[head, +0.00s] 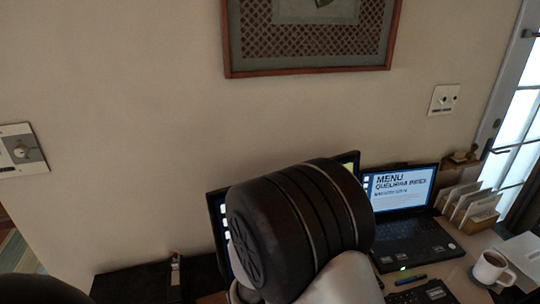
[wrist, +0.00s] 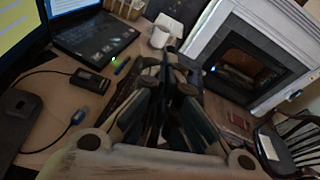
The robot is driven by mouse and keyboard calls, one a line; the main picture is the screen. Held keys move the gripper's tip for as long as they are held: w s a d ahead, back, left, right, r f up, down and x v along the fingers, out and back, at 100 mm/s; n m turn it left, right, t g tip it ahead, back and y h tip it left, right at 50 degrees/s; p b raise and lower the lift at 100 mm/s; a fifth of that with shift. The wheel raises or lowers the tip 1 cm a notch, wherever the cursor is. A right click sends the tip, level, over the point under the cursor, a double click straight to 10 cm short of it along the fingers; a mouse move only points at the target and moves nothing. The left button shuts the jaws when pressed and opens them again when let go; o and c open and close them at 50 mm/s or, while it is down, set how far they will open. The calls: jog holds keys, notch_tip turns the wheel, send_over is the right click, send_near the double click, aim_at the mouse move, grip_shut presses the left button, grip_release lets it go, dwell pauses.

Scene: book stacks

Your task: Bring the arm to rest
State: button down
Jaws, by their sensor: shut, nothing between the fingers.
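My gripper (wrist: 168,72) shows in the wrist view, with its dark fingers drawn together and nothing between them. In the head view my own arm, a thick black joint with a pale link, fills the lower middle. It hides part of a monitor (head: 217,215) and of the desk, and my gripper is not visible there.
An open laptop (head: 415,242), pens (head: 410,280), a white mug (head: 490,266) and a letter holder (head: 468,207) stand on the desk at right. A picture frame (head: 305,70) hangs on the wall. The wrist view shows a fireplace (wrist: 240,70) and a dark chair (wrist: 295,130).

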jog(key=s+d+r+m+g+y, duration=0.2)
jog(key=s+r+m+g+y, duration=0.1)
jog(key=s+m, duration=0.4)
jog(key=s+d+r+m+g+y, duration=0.2)
jog(key=s+m+g+y, duration=0.15)
jog(key=s+m, duration=0.35)
jog(key=s+a+r+m+t+y, duration=0.3)
jog(key=a+r+m+t+y, duration=0.2)
jog(key=a+m+y, duration=0.3)
jog(key=r+m, duration=0.1)
jog(key=m, duration=0.1)
jog(key=shift+s+a+m+t, duration=0.3)
jog(key=shift+a+t, duration=0.05)
jog(key=shift+a, duration=0.05)
